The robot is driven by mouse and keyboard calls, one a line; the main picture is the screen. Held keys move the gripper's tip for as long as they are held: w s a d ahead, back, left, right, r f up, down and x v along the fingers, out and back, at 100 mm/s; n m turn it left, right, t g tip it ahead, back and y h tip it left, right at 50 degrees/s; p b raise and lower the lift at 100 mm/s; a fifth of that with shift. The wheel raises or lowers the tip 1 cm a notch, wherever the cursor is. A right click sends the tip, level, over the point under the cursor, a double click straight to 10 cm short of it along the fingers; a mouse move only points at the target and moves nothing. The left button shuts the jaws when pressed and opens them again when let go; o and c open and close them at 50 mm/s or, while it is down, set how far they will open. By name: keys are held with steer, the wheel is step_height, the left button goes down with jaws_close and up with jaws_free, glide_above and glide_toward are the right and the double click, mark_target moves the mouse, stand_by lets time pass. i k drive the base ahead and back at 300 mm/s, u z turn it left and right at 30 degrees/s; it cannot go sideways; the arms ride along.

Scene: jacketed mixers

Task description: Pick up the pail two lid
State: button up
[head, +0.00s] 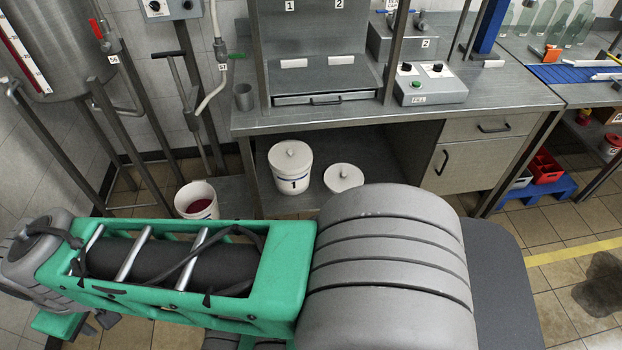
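A white round lid with a small knob (343,177) sits on the shelf under the bench, right of the pail marked 1. It seems to top a second pail, but my own arm hides what is below it and any number. The white pail marked 1 (291,184) stands beside it with its own knobbed lid (291,155) on. My arm crosses the lower part of the head view, in front of the pails. I cannot make out my gripper's fingers in this view.
An open white pail with dark red contents (197,203) stands left of the shelf. The steel bench top (500,97) overhangs the lidded pails. A cabinet door (460,167) closes off the right side. A steel tank (50,45) and pipes stand at the left.

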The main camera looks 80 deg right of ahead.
mark_target(338, 178)
steer(key=u, duration=0.6)
steer(key=k, duration=0.65)
steer(key=u, duration=1.4)
steer(key=k, duration=1.8)
steer(key=z, duration=0.95)
steer(key=k, duration=0.35)
steer(key=z, duration=0.15)
